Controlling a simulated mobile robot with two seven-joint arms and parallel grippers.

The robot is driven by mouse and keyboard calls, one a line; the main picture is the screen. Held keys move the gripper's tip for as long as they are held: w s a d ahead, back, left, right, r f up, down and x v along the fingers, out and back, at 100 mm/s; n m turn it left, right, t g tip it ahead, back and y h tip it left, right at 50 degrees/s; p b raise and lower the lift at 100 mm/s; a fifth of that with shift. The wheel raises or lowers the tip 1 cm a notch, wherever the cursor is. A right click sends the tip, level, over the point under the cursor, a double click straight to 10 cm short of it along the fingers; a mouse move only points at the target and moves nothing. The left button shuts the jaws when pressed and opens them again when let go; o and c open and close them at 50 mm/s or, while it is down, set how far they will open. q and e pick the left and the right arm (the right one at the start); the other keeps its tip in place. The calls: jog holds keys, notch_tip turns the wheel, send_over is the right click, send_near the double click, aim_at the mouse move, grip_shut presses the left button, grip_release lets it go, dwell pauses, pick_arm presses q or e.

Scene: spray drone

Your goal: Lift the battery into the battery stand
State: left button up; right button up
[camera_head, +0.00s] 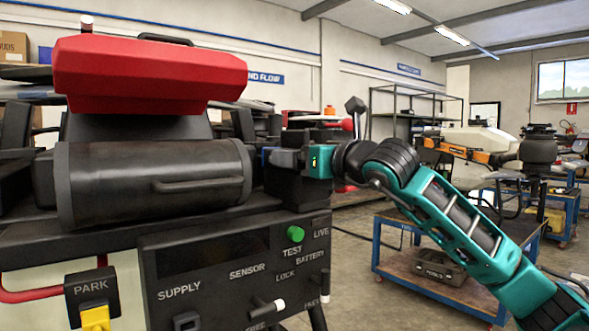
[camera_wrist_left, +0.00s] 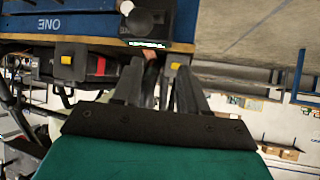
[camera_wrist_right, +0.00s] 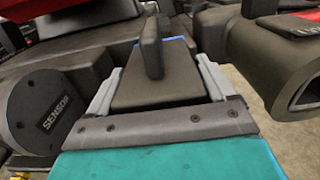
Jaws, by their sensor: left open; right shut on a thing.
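My right gripper (camera_wrist_right: 157,90) is shut on a dark grey block with an upright fin, which looks like the battery (camera_wrist_right: 150,88); a blue edge shows behind it. In the head view my right gripper (camera_head: 290,160) is at the right end of the console, just above a black block-shaped holder (camera_head: 293,187) that may be the battery stand. I cannot tell whether the battery touches it. The console panel (camera_head: 240,270) carries the word BATTERY. My left gripper (camera_wrist_left: 166,90) is open, out of the head view, with a black device (camera_wrist_left: 150,22) with a green-lit strip beyond its fingers.
A black cylinder (camera_head: 150,180) and a red-topped body (camera_head: 150,75) fill the console's left. A round SENSOR part (camera_wrist_right: 45,112) is left of my right gripper. A blue cart (camera_head: 430,275) with a toolbox stands behind my right arm. The floor at right shows open room.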

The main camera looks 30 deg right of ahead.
jog(key=c, duration=0.6)
jog(key=shift+r, duration=0.25)
jog(key=shift+c, duration=0.2)
